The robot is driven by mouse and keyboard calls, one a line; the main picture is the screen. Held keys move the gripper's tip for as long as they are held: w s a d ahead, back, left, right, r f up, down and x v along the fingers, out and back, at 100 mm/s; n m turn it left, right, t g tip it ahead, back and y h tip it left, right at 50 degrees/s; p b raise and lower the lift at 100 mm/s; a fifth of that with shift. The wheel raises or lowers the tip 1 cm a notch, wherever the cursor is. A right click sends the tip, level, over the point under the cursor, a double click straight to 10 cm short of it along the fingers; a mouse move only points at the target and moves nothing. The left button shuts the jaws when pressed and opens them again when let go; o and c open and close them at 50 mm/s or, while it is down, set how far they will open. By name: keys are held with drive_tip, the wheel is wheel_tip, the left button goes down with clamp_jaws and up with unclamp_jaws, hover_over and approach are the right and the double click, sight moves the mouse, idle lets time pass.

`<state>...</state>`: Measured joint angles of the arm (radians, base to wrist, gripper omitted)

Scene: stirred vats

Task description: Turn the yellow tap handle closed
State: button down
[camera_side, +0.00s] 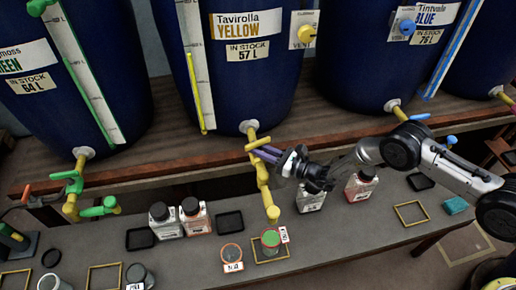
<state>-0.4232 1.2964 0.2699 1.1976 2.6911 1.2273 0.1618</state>
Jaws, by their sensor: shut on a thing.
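The yellow tap (263,180) comes out low on the blue vat (243,85) labelled Tavirolla YELLOW, and its spout hangs down over the bench. Its yellow handle (257,143) shows at the top of the tap. My gripper (262,154) reaches in from the right, and its purple fingers are shut at the tap just below the visible part of the handle. The fingers hide part of the tap. A jar (270,240) with green on top stands below the spout, inside a yellow frame (285,256).
A tap with green handles (72,190) is at the left; a blue tap handle (419,117) is at the right. Bottles with red (195,217) and pale (166,221) contents stand left of the yellow spout. More bottles (360,184) stand beneath my arm. An empty yellow frame (411,213) lies right.

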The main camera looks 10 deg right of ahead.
drive_tip(key=c, duration=0.8)
unclamp_jaws()
drive_tip(key=shift+c, duration=0.2)
drive_tip(key=v, duration=1.3)
drive_tip(key=shift+s+d, duration=0.25)
drive_tip(key=shift+d, duration=0.05)
